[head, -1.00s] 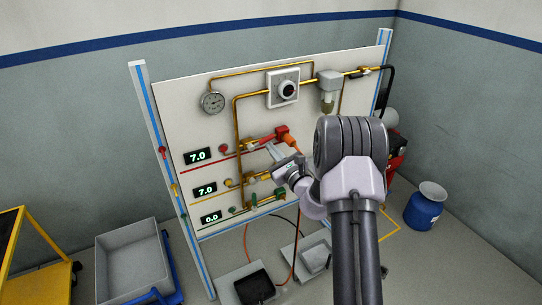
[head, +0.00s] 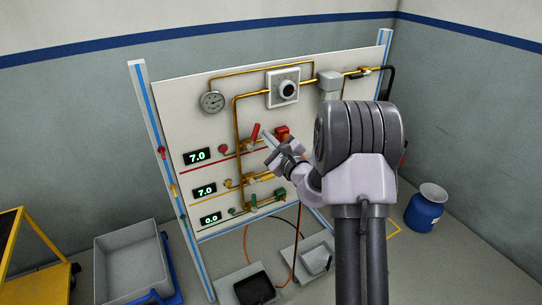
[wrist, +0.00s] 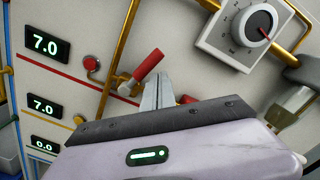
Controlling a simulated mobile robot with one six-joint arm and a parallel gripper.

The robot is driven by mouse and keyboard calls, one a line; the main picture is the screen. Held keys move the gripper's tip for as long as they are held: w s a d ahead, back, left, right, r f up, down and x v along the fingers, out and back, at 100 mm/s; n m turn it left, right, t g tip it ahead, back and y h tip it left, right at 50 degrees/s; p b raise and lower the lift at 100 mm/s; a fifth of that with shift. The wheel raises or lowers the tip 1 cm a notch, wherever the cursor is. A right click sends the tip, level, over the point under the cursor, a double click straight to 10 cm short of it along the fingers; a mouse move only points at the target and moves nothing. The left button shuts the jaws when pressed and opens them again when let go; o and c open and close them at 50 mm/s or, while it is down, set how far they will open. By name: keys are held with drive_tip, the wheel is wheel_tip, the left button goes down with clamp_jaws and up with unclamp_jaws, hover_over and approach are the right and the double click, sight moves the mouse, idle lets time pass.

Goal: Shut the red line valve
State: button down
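The red line valve has a red lever handle (head: 256,131), tilted steeply up from its brass body. The handle also shows in the wrist view (wrist: 148,66), slanting up to the right. My gripper (head: 267,139) is just right of the handle. In the wrist view its two thin fingers (wrist: 158,78) lie close together, with nothing seen between them. Their tips are close beside the handle; I cannot tell whether they touch it. The red line's display (head: 197,155) reads 7.0.
Below are the yellow valve (head: 262,177), its display at 7.0, and the green valve (head: 254,200), its display at 0.0. A regulator dial (head: 288,89) is above. A red block (head: 282,132) sits right of the red valve. Trays (head: 255,289) lie on the floor.

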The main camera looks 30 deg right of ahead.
drive_tip(key=shift+a+r, duration=0.6)
drive_tip(key=shift+a, duration=0.3)
drive_tip(key=shift+a+r, duration=0.1)
idle(0.3)
drive_tip(key=s+d+p, duration=0.1)
drive_tip(key=s+d, duration=0.4)
drive_tip(key=s, duration=0.5)
drive_tip(key=shift+s, duration=0.35)
